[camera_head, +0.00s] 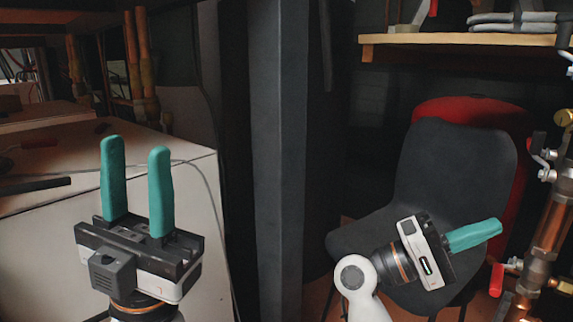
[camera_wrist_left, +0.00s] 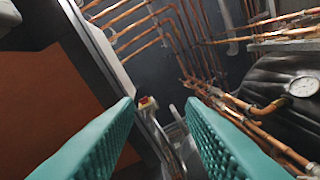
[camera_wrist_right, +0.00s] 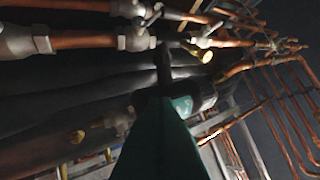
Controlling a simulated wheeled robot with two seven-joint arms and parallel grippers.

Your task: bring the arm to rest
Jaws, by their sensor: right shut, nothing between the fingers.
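My left gripper (camera_head: 137,190) stands upright at the left of the head view with its two teal fingers apart and nothing between them. The fingers also show wide apart in the left wrist view (camera_wrist_left: 160,140). My right gripper (camera_head: 490,231) is at the lower right of the head view, pointing right and slightly up, its teal fingers together and empty. In the right wrist view the closed fingers (camera_wrist_right: 163,130) fill the lower middle.
A dark chair (camera_head: 455,160) stands behind my right gripper, with a red chair (camera_head: 480,107) behind it. Copper pipes with valves (camera_head: 545,240) rise at the right edge. A wooden shelf (camera_head: 460,39) hangs above. White cabinets (camera_head: 190,165) stand at left; a dark post (camera_head: 278,150) is between the arms.

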